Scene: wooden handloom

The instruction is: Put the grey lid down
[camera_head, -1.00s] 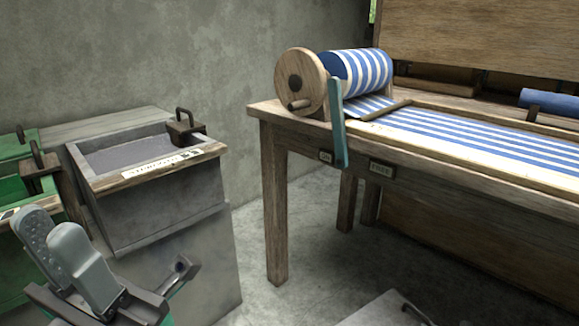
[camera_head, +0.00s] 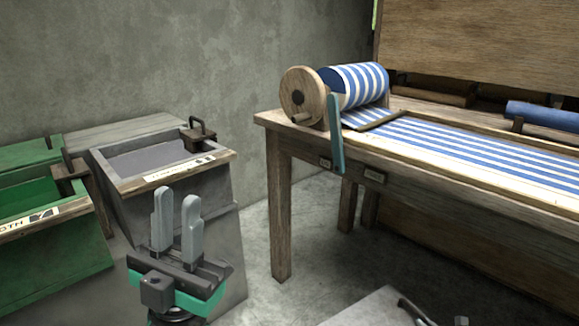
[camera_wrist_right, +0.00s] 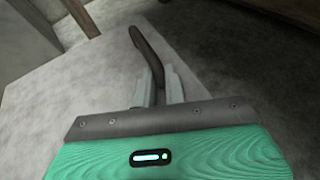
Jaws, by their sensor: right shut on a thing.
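The grey lid (camera_head: 362,309) is a flat pale panel at the bottom edge of the head view, partly cut off. Its dark curved handle (camera_head: 416,312) stands up from it. In the right wrist view the lid (camera_wrist_right: 70,95) spreads beneath my right gripper (camera_wrist_right: 159,84), whose fingers are shut on the handle (camera_wrist_right: 148,55). Only a small bit of the right gripper may show at the head view's bottom edge. My left gripper (camera_head: 177,205) is empty, its fingers upright and apart, in front of the grey bin. What lies under the lid is hidden.
The grey bin (camera_head: 175,205) stands open at left, beside a green bin (camera_head: 60,250). The wooden loom table (camera_head: 285,215) with blue-striped cloth (camera_head: 470,155) fills the right. Bare concrete floor (camera_head: 262,262) shows between bin and table.

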